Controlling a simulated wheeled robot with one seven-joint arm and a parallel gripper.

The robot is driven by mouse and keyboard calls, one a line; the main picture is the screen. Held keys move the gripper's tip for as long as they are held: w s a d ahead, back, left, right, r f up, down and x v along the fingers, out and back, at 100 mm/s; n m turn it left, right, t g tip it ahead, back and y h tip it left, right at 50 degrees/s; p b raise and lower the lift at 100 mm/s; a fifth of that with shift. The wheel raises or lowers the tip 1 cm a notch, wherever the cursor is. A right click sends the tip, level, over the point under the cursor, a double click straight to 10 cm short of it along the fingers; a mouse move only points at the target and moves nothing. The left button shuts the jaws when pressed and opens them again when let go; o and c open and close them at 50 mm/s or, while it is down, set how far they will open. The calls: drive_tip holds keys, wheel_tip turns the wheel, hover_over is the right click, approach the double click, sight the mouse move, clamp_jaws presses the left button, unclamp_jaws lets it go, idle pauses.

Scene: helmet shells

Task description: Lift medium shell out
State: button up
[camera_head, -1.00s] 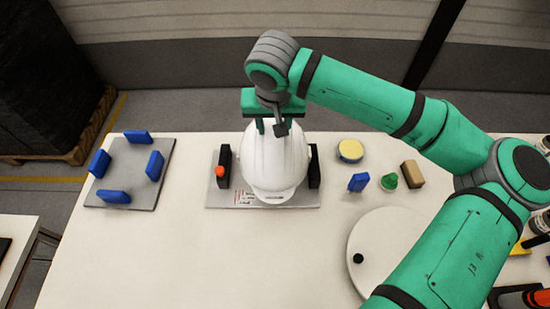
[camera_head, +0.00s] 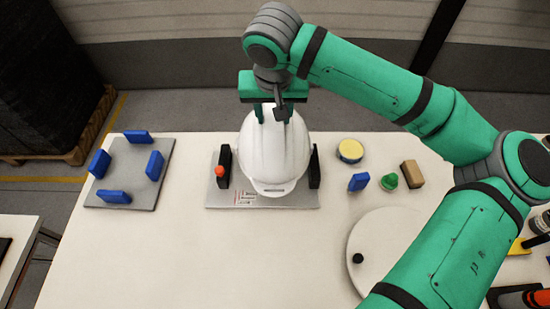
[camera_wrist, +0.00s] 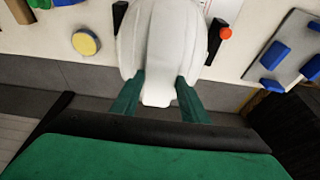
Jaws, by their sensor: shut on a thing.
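The white helmet shell (camera_head: 272,158) is over the grey fixture plate (camera_head: 294,204), between its two black clamp blocks. My gripper (camera_head: 273,112) is at the shell's far end and is shut on it. In the wrist view my gripper's two green fingers (camera_wrist: 159,97) sit on either side of the narrow white end of the shell (camera_wrist: 168,40). The shell hides the middle of the plate, so I cannot tell for certain how far it is above it.
A grey plate (camera_head: 128,188) with several blue pegs lies to the left. A yellow disc (camera_head: 350,150), blue block (camera_head: 358,182), green piece (camera_head: 389,181) and brown block (camera_head: 412,174) stand to the right. A round white plate (camera_head: 378,255) is nearer. The front left table is clear.

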drive_tip(key=shift+r, duration=0.95)
